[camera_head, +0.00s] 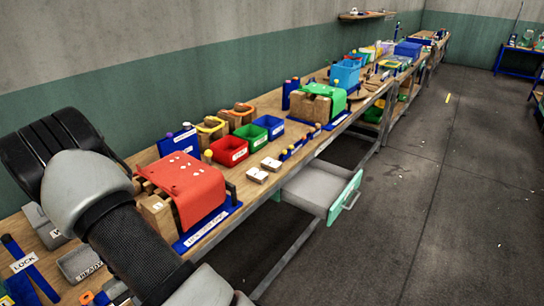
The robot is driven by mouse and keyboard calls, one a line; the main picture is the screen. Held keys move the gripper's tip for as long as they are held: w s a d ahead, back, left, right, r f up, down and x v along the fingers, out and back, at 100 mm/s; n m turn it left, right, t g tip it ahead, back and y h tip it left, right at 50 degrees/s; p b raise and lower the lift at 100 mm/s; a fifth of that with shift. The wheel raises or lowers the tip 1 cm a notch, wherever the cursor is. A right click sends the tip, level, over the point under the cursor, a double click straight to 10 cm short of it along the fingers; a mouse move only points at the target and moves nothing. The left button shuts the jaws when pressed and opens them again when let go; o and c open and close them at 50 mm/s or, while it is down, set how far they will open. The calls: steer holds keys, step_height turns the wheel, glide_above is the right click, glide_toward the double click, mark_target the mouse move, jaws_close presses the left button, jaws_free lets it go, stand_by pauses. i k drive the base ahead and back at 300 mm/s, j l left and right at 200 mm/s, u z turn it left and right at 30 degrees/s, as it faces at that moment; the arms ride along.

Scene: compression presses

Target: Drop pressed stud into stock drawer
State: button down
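The stock drawer (316,188) is pulled out from under the workbench near the middle of the head view. It is a pale grey tray with a mint-green front (345,197) and a handle, and the part of its inside that shows looks empty. My arm rises in the lower left in front of the bench. My gripper's fingertips do not show, so I cannot see whether a stud is held. Small white blocks (264,170) lie on the bench edge above the drawer. I cannot pick out the pressed stud for certain.
A red-topped press (190,187) on a blue base stands beside my arm. Red (229,151), green (251,137) and blue (270,126) bins sit behind it. A green-topped press (324,99) stands farther along the bench. The floor (420,200) right of the drawer is clear.

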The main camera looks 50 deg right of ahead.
mark_target(311, 185)
steer(key=l, duration=1.15)
steer(key=k+l, duration=0.1)
steer(key=l, duration=2.2)
steer(key=k+l, duration=0.1)
steer(key=l, duration=1.1)
steer(key=u, duration=0.05)
